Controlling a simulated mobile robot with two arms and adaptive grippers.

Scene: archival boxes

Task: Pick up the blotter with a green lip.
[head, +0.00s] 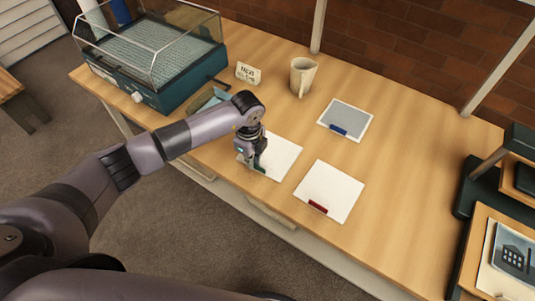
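A white blotter (283,155) lies flat on the wooden table, partly hidden by my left gripper (257,163). A dark green strip shows at its near left edge, right by the fingertips. My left gripper points down over this edge. The view is too small to tell whether the fingers are apart or closed on the lip. A second white blotter (334,188) with a red lip (318,207) lies to the right. A grey blotter with a white border (350,113) and a blue lip (338,130) lies farther back. My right gripper is not in view.
A teal device with a clear cover (155,95) stands at the table's back left. A small sign (248,74) and a cream mug (302,77) stand near the back. A dark stand with shelves (487,180) is at the right. The table (410,170) between is clear.

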